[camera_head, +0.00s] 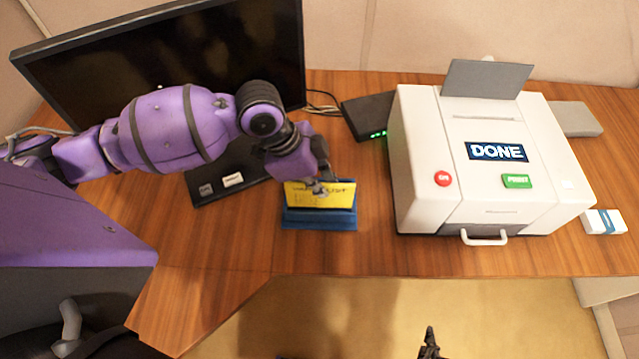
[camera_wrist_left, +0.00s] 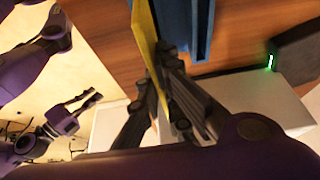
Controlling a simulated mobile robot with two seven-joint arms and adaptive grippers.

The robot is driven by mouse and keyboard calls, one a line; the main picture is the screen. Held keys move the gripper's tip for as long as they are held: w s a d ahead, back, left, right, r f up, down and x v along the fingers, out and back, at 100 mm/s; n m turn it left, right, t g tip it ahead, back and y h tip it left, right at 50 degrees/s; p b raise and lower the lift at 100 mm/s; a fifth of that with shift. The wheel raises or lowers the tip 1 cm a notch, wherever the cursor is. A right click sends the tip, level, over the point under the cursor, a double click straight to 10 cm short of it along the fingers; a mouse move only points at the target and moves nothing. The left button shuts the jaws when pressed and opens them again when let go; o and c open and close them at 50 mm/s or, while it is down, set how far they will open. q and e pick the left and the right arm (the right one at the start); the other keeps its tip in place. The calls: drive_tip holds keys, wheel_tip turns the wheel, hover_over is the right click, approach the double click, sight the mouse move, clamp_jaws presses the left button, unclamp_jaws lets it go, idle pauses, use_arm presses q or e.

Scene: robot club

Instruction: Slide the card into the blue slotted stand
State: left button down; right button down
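The yellow card (camera_head: 335,194) has dark writing on it and is held in my left gripper (camera_head: 321,183). In the left wrist view the card (camera_wrist_left: 145,28) shows nearly edge-on between the fingers (camera_wrist_left: 160,72). The blue slotted stand (camera_head: 320,219) is on the desk just below the card in the head view.
A white printer (camera_head: 420,150) reading DONE stands right of the stand, with a black box (camera_head: 368,115) with green lights behind. A monitor (camera_head: 70,65) stands at the back left. A small white-and-blue box (camera_head: 604,222) lies far right. The desk's front edge is close to the stand.

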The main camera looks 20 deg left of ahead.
drive_tip(key=shift+w+a+r, duration=0.2)
drive_tip(key=shift+w+r, duration=0.05)
drive_tip(key=shift+r, duration=0.1)
idle(0.3)
drive_tip(key=shift+d, duration=0.3)
use_arm(q)
drive_tip(key=shift+p, duration=0.35)
use_arm(e)
drive_tip(key=shift+w+r, duration=0.25)
use_arm(q)
drive_tip(key=shift+f, duration=0.15)
use_arm(e)
drive_tip(key=shift+a, duration=0.25)
use_arm(q)
drive_tip(key=shift+f, duration=0.55)
use_arm(e)
drive_tip(key=shift+d, duration=0.2)
use_arm(q)
drive_tip(key=shift+f, duration=0.5)
use_arm(e)
drive_tip(key=shift+s+a+f, duration=0.2)
drive_tip(key=shift+f, duration=0.1)
use_arm(q)
drive_tip(key=shift+f+b, duration=0.35)
drive_tip(key=shift+f, duration=0.35)
use_arm(e)
drive_tip(key=shift+s+d+f, duration=0.2)
drive_tip(key=shift+s+f, duration=0.15)
